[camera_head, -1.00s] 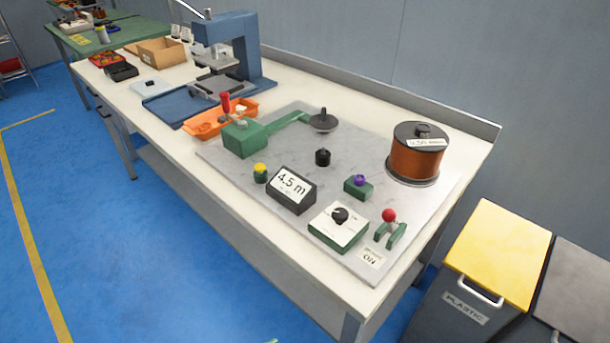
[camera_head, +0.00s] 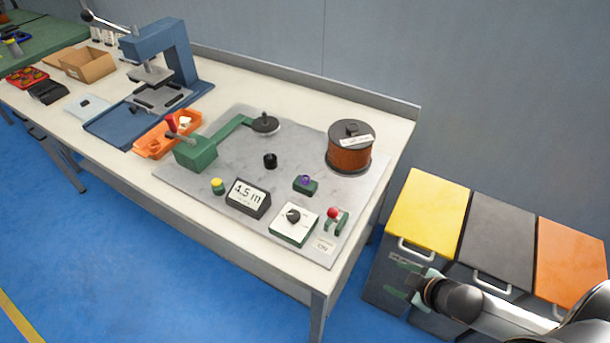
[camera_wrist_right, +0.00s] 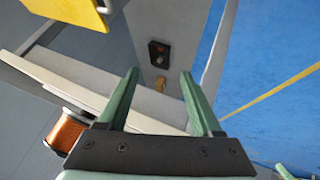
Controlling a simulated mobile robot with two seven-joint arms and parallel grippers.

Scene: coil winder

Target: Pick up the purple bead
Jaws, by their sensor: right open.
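The purple bead (camera_head: 305,179) sits on a small dark green block on the grey plate of the coil winder (camera_head: 228,130). It does not show in the right wrist view. My right gripper (camera_head: 408,279) is open and empty, in front of the bins at the lower right, well away from the bead. In the right wrist view its two green fingers (camera_wrist_right: 160,76) are spread apart with nothing between them.
Bins with yellow (camera_head: 428,213), grey and orange lids stand right of the table.

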